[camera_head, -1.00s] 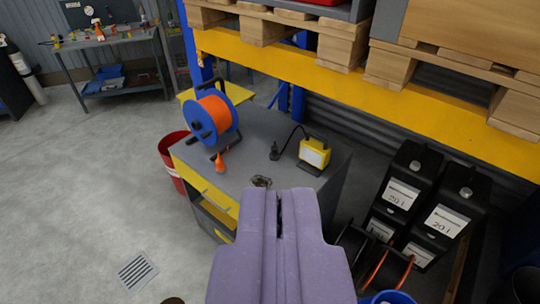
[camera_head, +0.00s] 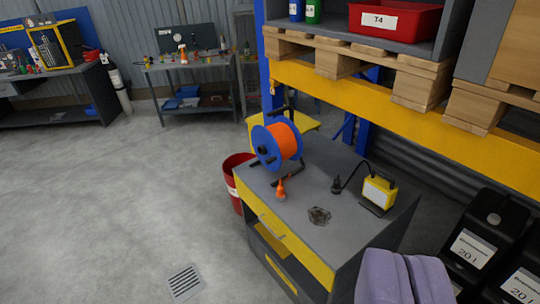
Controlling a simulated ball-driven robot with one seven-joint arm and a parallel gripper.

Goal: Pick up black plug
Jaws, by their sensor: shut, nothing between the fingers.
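The black plug (camera_head: 336,186) stands on the grey top of the workbench cabinet (camera_head: 310,235), at the end of a black cable that runs to a yellow work lamp (camera_head: 378,192). My gripper (camera_head: 402,262) shows as two purple fingers at the lower right of the view. The fingers are shut and empty, in front of the cabinet's right side and apart from the plug in the picture. The plug is in plain view.
A blue reel with orange cable (camera_head: 284,142) and its orange plug (camera_head: 281,191) stand left of the black plug. A dark round item (camera_head: 319,216) lies nearer. Yellow racking (camera_head: 400,112) passes behind. Black canisters (camera_head: 480,245) stand right. Open floor (camera_head: 130,210) lies left.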

